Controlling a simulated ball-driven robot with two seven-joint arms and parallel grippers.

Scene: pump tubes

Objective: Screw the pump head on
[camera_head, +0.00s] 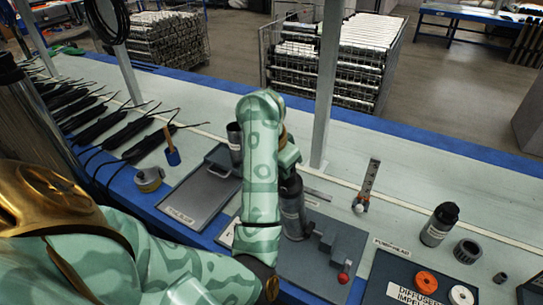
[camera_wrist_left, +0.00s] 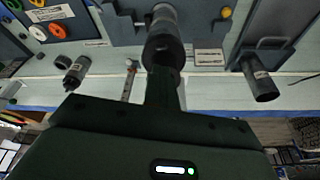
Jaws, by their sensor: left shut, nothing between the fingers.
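A tube (camera_head: 293,212) with a pale label stands upright in the grey vise (camera_head: 338,245) at the middle of the bench. Its top is dark, apparently the pump head (camera_head: 291,188); the dark end also shows in the left wrist view (camera_wrist_left: 163,48). My left gripper (camera_head: 287,163) is just above this top, partly hidden behind my own forearm. In the left wrist view the shut fingers (camera_wrist_left: 163,82) overlap the dark end; whether they touch it cannot be told. A vise lever with a red knob (camera_head: 343,278) is at the front. My right gripper is not in view.
Another dark tube (camera_head: 440,222) stands at the right, beside a grey ring (camera_head: 467,250). A tray (camera_head: 375,281) holds orange and white parts. A second tube (camera_head: 235,140) stands by the left tray (camera_head: 196,197). A metal post (camera_head: 328,85) rises behind the vise.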

